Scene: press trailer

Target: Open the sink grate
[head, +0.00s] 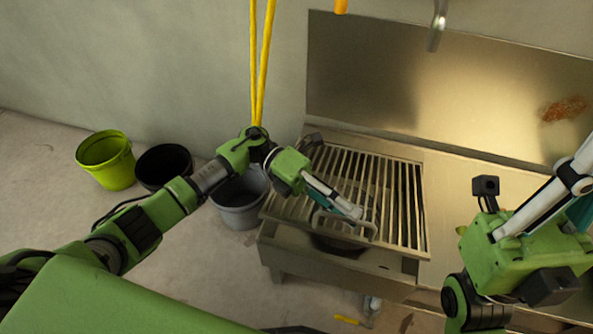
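The sink grate (390,205) is a set of parallel metal bars over the metal sink (300,258). A dark gap shows below its front edge, so it may be slightly raised there; I cannot tell for sure. A looped metal handle (345,226) is at the grate's front. My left gripper (350,209) reaches over the grate from the left, with its tips at or just above this handle. I cannot tell whether it holds the handle. My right gripper (576,185) is at the right edge, away from the grate, partly cut off by the frame.
A yellow-green bucket (106,160), a black bucket (163,167) and a grey bucket (240,200) stand on the floor left of the sink. Yellow hoses (260,70) hang behind. A faucet (437,25) is above. A metal backsplash (450,90) closes off the rear.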

